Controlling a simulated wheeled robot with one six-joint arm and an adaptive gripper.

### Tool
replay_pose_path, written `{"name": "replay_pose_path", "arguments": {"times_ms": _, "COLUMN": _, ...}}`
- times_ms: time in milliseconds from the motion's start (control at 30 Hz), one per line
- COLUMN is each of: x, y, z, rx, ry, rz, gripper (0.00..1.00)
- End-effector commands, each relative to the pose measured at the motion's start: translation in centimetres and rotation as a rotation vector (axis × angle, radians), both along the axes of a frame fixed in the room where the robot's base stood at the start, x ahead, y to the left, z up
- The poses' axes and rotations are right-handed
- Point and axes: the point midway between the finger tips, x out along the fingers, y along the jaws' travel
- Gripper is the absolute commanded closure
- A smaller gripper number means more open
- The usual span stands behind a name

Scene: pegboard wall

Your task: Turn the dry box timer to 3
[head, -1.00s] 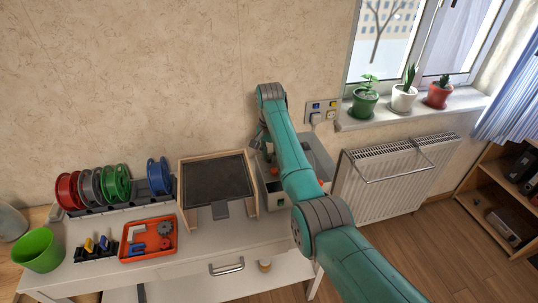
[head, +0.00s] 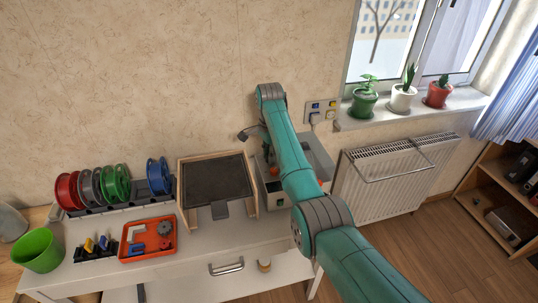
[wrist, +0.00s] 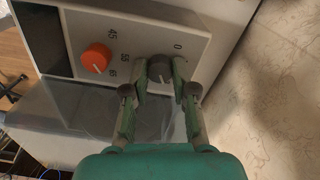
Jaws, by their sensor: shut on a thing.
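The dry box (head: 274,187) is a pale grey box at the right end of the table, partly hidden by my arm. In the wrist view its panel (wrist: 125,35) carries an orange knob (wrist: 96,58) with marks 45, 55 and 65, and a dark grey knob (wrist: 159,70) with a 0 near it. My gripper (wrist: 160,84) is shut on the grey knob, one finger on each side. A pale pointer line shows on the grey knob, on the side away from the 0. The grey knob's other marks are hidden or unreadable.
A printer with a dark plate (head: 215,180) stands left of the dry box. Spools (head: 115,183), an orange tray (head: 147,238) and a green bin (head: 38,250) lie further left. A wall socket panel (head: 322,110) and a radiator (head: 385,180) are to the right.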

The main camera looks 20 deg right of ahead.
Motion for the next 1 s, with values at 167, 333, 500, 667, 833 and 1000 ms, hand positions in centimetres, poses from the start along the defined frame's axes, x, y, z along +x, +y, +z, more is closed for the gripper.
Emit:
{"name": "replay_pose_path", "arguments": {"times_ms": 167, "x": 0.3, "y": 0.2, "z": 0.4, "rx": 0.001, "ry": -0.013, "rz": -0.005, "gripper": 1.0}}
{"name": "replay_pose_path", "arguments": {"times_ms": 333, "x": 0.3, "y": 0.2, "z": 0.4, "rx": 0.002, "ry": -0.013, "rz": -0.004, "gripper": 1.0}}
{"name": "replay_pose_path", "arguments": {"times_ms": 500, "x": 0.3, "y": 0.2, "z": 0.3, "rx": 0.002, "ry": -0.013, "rz": -0.003, "gripper": 0.49}}
{"name": "replay_pose_path", "arguments": {"times_ms": 667, "x": 0.2, "y": 0.2, "z": 0.2, "rx": 0.001, "ry": -0.008, "rz": -0.004, "gripper": 0.48}}
{"name": "replay_pose_path", "arguments": {"times_ms": 833, "x": 0.1, "y": 0.1, "z": 0.3, "rx": 0.001, "ry": -0.006, "rz": -0.004, "gripper": 0.48}}
{"name": "replay_pose_path", "arguments": {"times_ms": 1000, "x": 0.2, "y": 0.1, "z": 1.8, "rx": 0.001, "ry": -0.008, "rz": -0.004, "gripper": 0.48}}
